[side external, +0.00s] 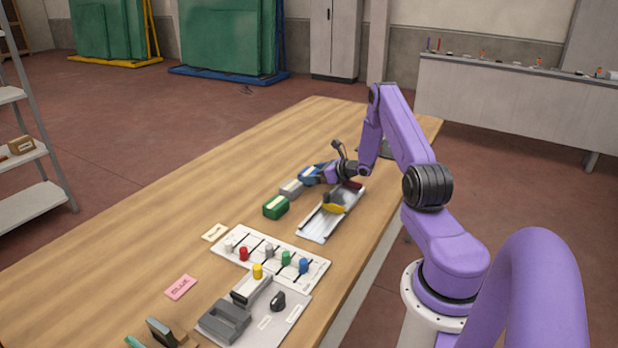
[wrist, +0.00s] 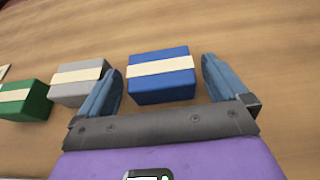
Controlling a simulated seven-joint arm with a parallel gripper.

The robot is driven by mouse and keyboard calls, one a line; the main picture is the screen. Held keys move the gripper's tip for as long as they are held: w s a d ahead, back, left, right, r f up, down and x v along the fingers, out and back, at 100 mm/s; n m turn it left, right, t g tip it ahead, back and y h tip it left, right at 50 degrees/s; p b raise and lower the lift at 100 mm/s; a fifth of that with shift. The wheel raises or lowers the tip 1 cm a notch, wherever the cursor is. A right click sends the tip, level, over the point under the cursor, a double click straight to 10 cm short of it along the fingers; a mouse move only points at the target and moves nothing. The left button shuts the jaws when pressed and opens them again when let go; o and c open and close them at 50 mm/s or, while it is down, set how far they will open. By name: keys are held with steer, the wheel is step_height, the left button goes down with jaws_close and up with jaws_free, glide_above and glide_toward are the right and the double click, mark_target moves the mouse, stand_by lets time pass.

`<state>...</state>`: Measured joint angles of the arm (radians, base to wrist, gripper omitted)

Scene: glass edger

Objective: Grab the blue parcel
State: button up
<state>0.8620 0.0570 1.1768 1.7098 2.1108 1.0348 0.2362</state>
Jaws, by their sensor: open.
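The blue parcel (wrist: 162,88) is a box with a cream band across its top, lying on the wooden table. In the wrist view it sits between the two fingers of my open gripper (wrist: 163,88), a little beyond them, with a gap on each side. The left finger is close to the grey parcel (wrist: 76,90). In the side external view the blue parcel (side external: 309,175) is partly hidden by my gripper (side external: 325,175), which is low over the table beside it.
A grey parcel (side external: 291,188) and a green parcel (side external: 276,207) stand in line with the blue one. A metal tray (side external: 316,226) with yellow and red items lies close by. A white board with coloured pegs (side external: 270,256) is nearer the camera. The far left table is clear.

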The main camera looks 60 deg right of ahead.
steer(key=shift+x, duration=1.1)
steer(key=c, duration=1.1)
steer(key=shift+r, duration=0.15)
